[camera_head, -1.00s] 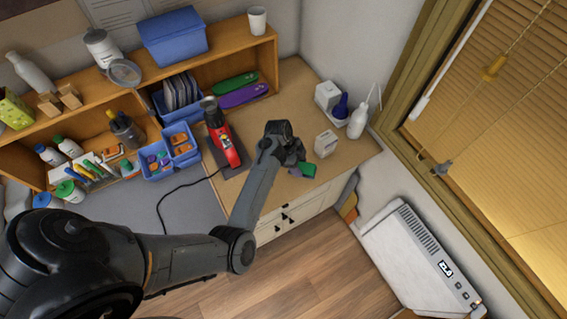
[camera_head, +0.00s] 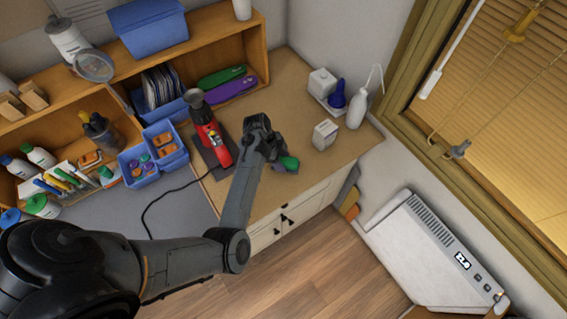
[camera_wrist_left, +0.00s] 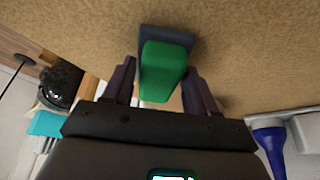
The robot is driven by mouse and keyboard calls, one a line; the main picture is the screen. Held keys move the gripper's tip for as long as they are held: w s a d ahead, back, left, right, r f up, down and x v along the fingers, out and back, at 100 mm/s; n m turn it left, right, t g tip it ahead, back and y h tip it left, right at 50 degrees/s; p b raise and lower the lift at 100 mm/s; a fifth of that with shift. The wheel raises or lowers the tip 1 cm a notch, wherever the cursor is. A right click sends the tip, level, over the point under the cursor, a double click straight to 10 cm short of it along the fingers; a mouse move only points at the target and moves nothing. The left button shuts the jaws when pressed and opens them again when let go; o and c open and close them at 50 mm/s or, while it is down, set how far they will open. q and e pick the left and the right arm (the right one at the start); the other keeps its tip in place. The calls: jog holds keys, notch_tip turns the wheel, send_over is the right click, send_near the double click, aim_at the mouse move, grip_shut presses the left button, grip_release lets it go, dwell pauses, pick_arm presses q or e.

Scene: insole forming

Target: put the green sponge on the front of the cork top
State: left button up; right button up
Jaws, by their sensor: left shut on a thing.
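The green sponge (camera_head: 289,163) is a small green block with a dark layer at its far end. It also shows between the fingers in the left wrist view (camera_wrist_left: 163,70). My left gripper (camera_head: 279,157) is shut on it, over the front part of the cork top (camera_head: 290,100). The brown, speckled cork top also fills much of the left wrist view (camera_wrist_left: 255,60). I cannot tell whether the sponge touches the surface. My right gripper is not in view.
A red heat tool (camera_head: 210,135) stands left of the gripper. A small white box (camera_head: 325,134), a white bottle (camera_head: 357,109) and a blue bottle (camera_head: 337,95) stand to the right. A wooden shelf (camera_head: 257,45) borders the back. The cork behind the gripper is clear.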

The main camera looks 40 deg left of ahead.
pick_arm(q)
jog(key=shift+f, duration=0.25)
jog(key=o, duration=0.9)
jog(key=shift+o, duration=0.2)
jog(key=shift+r, duration=0.1)
